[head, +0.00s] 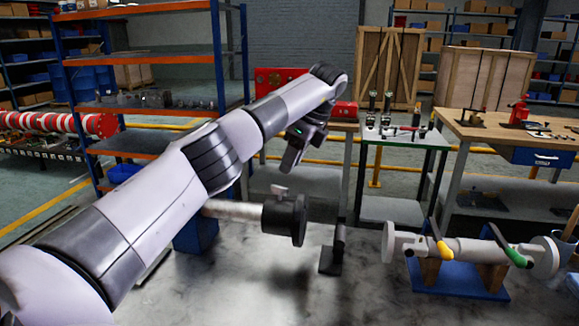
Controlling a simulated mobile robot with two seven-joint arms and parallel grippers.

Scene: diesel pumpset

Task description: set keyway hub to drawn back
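A dark round hub (283,216) with a wider disc at its right end sits on a pale horizontal shaft (233,209). I take it to be the keyway hub. A small grey T-shaped piece (279,191) stands on top of it. My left arm comes in from the left and hides part of the shaft's surroundings. My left gripper (288,169) points down above the hub, apart from it in the picture. It is seen from the side, so its finger gap does not show. I see no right gripper.
A pale pipe piece with flanges (465,250) rests on a blue stand (450,281) at the right. A dark upright bracket (331,258) stands right of the hub. Benches with tools (405,135) and a wooden-topped table (480,125) are behind. Clear surface lies in front.

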